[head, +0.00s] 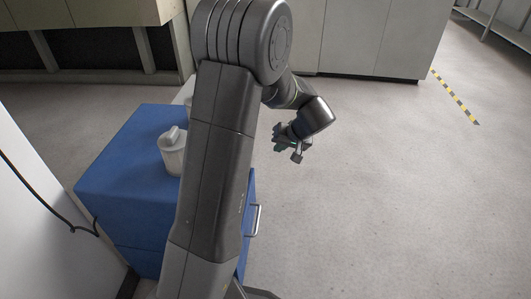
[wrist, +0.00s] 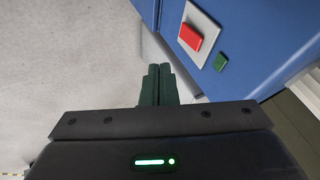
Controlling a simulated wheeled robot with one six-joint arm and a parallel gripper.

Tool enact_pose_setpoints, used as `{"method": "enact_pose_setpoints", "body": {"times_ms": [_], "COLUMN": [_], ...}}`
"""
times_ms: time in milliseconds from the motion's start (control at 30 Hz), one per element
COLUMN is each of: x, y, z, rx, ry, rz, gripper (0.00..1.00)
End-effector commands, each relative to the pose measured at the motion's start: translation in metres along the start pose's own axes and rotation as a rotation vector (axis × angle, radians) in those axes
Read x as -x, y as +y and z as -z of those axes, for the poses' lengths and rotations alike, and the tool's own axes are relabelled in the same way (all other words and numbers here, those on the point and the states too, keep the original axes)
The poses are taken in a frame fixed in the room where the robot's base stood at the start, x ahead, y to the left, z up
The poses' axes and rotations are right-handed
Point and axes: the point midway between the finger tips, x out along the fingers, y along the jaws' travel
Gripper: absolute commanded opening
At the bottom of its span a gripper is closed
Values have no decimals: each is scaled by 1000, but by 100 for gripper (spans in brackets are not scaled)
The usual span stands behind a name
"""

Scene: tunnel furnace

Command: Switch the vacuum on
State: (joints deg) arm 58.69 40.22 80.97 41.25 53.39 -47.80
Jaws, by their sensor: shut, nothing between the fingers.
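I see no contact with either button. In the head view my gripper (head: 291,148) hangs over the floor, to the right of the blue cabinet (head: 120,180). The buttons are not visible in the head view. I cannot tell which thing is the vacuum.
A white lidded container (head: 172,155) stands on the blue cabinet, partly behind my arm. A metal handle (head: 257,219) sticks out from the cabinet's right side. A black cable (head: 45,200) runs along the white panel at left. The floor (head: 400,190) at right is clear.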

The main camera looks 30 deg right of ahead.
Motion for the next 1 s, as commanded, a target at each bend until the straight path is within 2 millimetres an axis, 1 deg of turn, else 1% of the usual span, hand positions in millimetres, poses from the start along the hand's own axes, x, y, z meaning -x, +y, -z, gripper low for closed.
{"method": "enact_pose_setpoints", "body": {"times_ms": [167,400,500,600,700,800,1000], "x": [-32,-85,-102,-108,-114,-117,-117], "y": [1,1,-2,-17,-26,-31,-33], "z": [-2,-2,-2,-2,-3,-3,-3], "rx": [0,1,1,3,1,0,-1], "ry": [-3,-3,-3,-1,-1,0,0], "rz": [2,1,2,2,1,0,0], "gripper": [0,0,0,0,0,0,0]}}
